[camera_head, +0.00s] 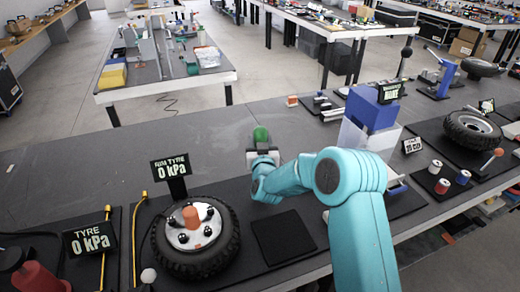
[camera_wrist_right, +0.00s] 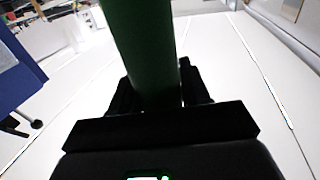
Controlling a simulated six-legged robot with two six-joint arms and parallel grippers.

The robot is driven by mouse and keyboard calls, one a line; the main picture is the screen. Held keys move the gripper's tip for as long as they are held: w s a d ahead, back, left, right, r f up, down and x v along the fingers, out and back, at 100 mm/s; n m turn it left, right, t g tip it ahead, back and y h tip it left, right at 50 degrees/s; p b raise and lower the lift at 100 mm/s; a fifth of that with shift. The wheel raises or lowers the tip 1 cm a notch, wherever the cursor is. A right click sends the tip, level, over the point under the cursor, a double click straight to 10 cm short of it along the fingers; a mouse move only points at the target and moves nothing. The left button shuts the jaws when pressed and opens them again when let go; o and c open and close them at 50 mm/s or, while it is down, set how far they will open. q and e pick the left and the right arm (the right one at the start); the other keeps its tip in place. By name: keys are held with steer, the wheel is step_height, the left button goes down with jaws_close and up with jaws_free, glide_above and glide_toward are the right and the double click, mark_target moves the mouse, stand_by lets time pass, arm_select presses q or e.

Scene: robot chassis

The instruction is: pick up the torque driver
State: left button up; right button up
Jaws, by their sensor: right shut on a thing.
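The torque driver shows as a green, rounded handle (camera_head: 261,135) in the head view, just beyond my right gripper (camera_head: 263,154). In the right wrist view the same green cylinder (camera_wrist_right: 146,45) stands between the two dark fingers of my right gripper (camera_wrist_right: 165,92), which is shut on it. Its lower part is hidden by the gripper. I cannot tell in the head view how far it is above the table. My left gripper is not in view.
A tyre on a rim (camera_head: 196,240) with a pressure display (camera_head: 171,168) stands at front left. An empty black mat (camera_head: 283,237) lies beside it. A blue box (camera_head: 371,107) stands to the right, near a second tyre (camera_head: 473,130). Table behind the gripper at left is clear.

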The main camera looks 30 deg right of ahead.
step_height(320, 180, up, 27)
steer(key=p, duration=0.8)
steer(key=shift+s+d+r, duration=0.1)
stand_by(1.5)
